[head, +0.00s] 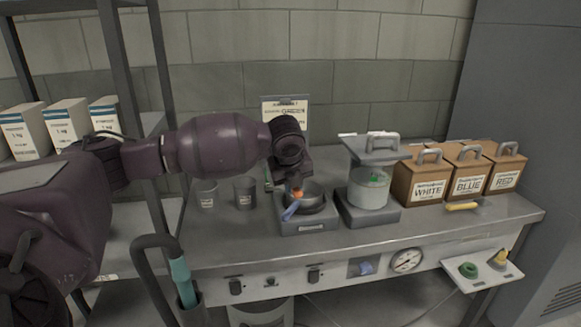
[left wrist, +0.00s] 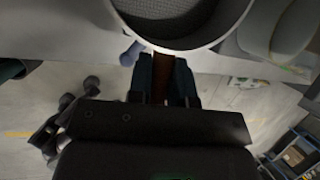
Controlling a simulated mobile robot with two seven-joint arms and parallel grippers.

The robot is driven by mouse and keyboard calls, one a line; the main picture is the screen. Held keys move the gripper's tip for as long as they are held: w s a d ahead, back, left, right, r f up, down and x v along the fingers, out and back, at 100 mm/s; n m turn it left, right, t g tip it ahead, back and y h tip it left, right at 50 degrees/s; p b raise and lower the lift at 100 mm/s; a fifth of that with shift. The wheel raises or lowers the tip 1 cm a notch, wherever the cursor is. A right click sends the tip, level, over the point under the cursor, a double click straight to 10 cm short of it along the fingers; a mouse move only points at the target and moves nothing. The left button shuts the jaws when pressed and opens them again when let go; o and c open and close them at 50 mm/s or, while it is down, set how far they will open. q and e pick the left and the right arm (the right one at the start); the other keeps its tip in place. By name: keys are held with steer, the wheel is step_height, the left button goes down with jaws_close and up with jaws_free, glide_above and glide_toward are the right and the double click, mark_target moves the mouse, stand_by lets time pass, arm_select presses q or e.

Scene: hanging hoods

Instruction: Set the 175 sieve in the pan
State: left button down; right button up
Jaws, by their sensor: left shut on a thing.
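My left gripper (head: 297,189) points down over a dark round sieve (head: 314,197) at the left square unit (head: 308,226) on the bench. In the left wrist view the fingers (left wrist: 163,88) are closed on a brown-orange tab of the sieve, whose grey mesh and pale rim (left wrist: 172,18) fill the top. A dark round pan shape shows around or under the sieve in the head view; I cannot tell whether the sieve rests in it or is just above. A blue handle (head: 290,212) sticks out at the front left. No 175 mark is readable. My right gripper is not in view.
Two grey cups (head: 244,192) stand left of the unit. A second unit with a pale pot (head: 368,187) under a raised handled plate (head: 371,148) stands close on the right. Labelled WHITE, BLUE and RED boxes (head: 427,180) fill the bench's right side, with a yellow-handled tool (head: 462,206) before them.

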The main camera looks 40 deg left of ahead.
arm_select(q)
steer(key=m, duration=0.1)
steer(key=w+a+r+m+h, duration=0.1)
steer(key=m, duration=0.1)
steer(key=m+h, duration=0.1)
steer(key=m, duration=0.1)
steer(key=shift+w+a+r+t, duration=0.2)
steer(key=shift+a+r+t, duration=0.05)
steer(key=shift+t, duration=0.05)
steer(key=m, duration=0.1)
steer(key=r+m+h, duration=0.1)
steer(key=shift+w+a+m, duration=0.3)
steer(key=shift+w+a, duration=0.05)
steer(key=shift+r+m, duration=0.1)
steer(key=shift+m, duration=0.2)
steer(key=shift+a+f, duration=0.1)
steer(key=shift+f, duration=0.45)
steer(key=shift+f+b, duration=0.5)
steer(key=shift+f, duration=0.2)
step_height(320, 180, down, 2)
steer(key=shift+f+b, duration=0.1)
steer(key=shift+b, duration=0.3)
steer(key=shift+w+f, duration=0.1)
steer(key=shift+f, duration=0.1)
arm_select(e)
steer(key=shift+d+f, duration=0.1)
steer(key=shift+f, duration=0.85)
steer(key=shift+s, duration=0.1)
